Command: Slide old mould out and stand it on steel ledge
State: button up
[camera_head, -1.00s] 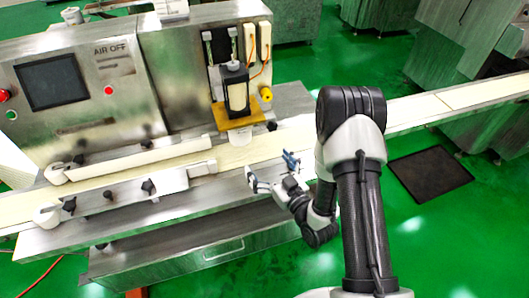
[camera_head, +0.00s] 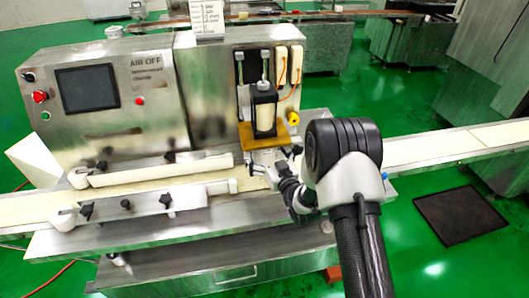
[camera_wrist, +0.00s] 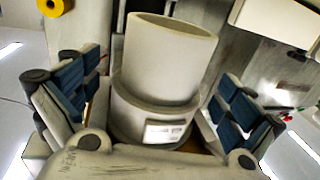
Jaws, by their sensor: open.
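The mould (camera_wrist: 160,75) is a pale grey stepped cylinder with an open round end and a printed white label on its wider part. In the wrist view it stands between the blue-padded fingers of my gripper (camera_wrist: 160,102), which is open with a gap on each side. In the head view my gripper (camera_head: 272,160) is just under the orange plate (camera_head: 268,134) of the machine and largely hides the mould. The steel ledge (camera_head: 170,232) runs along the machine's front, below the conveyor belt.
A black holder with a cream cylinder (camera_head: 265,118) sits above the orange plate. A yellow knob (camera_head: 292,122) is on its right. Guide rails (camera_head: 160,170) with black knobs line the belt on the left. The front ledge has bare room.

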aim_at(265, 156)
jog(key=shift+w+a, duration=0.25)
jog(key=shift+w, duration=0.05)
jog(key=shift+r, duration=0.1)
jog(key=c, duration=1.3)
jog(key=shift+s+d, duration=0.1)
jog(key=shift+s+a+v, duration=0.1)
jog(key=shift+a+v, duration=0.05)
jog(key=shift+v, duration=0.6)
jog(key=shift+s+a+v, duration=0.1)
jog(key=shift+a+v, duration=0.05)
jog(key=shift+v, duration=0.6)
jog(key=shift+s+a+v, duration=0.1)
jog(key=shift+a+v, duration=0.05)
jog(key=shift+v, duration=0.65)
jog(key=shift+s+a+v, duration=0.2)
jog(key=shift+a+v, duration=0.15)
jog(key=shift+v, duration=1.25)
jog(key=shift+s+a+v, duration=0.15)
jog(key=shift+a+v, duration=0.15)
jog(key=shift+v, duration=1.35)
jog(key=shift+s+a+v, duration=0.2)
jog(key=shift+a+v, duration=0.15)
jog(key=shift+v, duration=1.25)
jog(key=shift+c, duration=0.2)
